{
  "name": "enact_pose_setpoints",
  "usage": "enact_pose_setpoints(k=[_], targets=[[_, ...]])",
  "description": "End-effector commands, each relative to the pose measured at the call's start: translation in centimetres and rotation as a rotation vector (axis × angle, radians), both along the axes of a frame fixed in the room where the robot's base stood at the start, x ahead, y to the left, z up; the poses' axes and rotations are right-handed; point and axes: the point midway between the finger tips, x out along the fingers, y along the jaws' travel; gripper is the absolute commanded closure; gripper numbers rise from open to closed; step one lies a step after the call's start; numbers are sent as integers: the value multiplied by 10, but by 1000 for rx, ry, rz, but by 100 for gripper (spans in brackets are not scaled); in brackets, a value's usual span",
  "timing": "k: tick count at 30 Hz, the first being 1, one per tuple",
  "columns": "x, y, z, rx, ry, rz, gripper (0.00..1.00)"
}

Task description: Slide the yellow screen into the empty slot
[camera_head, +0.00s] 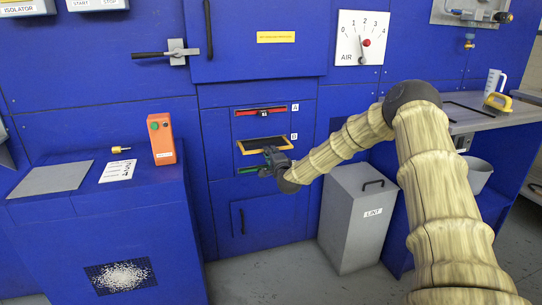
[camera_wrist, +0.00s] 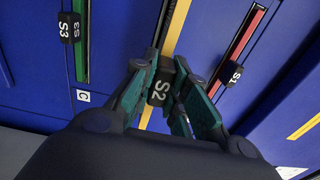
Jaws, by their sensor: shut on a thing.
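The yellow screen (camera_head: 262,138) has a yellow frame around dark mesh and shows at the slot marked B, between the red and green screens. Its mesh top is visible, so part of it stands out from the blue front; how deep it sits I cannot tell. In the wrist view its yellow edge (camera_wrist: 178,27) runs behind the black S2 tab (camera_wrist: 159,91). My gripper (camera_wrist: 160,80) is shut on this tab, with one finger on each side. In the head view my gripper (camera_head: 276,158) is at the screen's front right and hides part of it.
The red screen (camera_head: 260,111) with tab S1 (camera_wrist: 235,74) is in slot A above. The green screen (camera_head: 247,170) with tab S3 (camera_wrist: 70,27) is below. A grey LINT bin (camera_head: 352,220) stands right of the slots; a blue cabinet (camera_head: 125,205) stands left.

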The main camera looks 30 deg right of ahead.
Motion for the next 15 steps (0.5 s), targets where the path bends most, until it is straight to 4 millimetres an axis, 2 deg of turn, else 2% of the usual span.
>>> enact_pose_setpoints(k=[15], targets=[[10,-2,0,0,-1,0,100]])
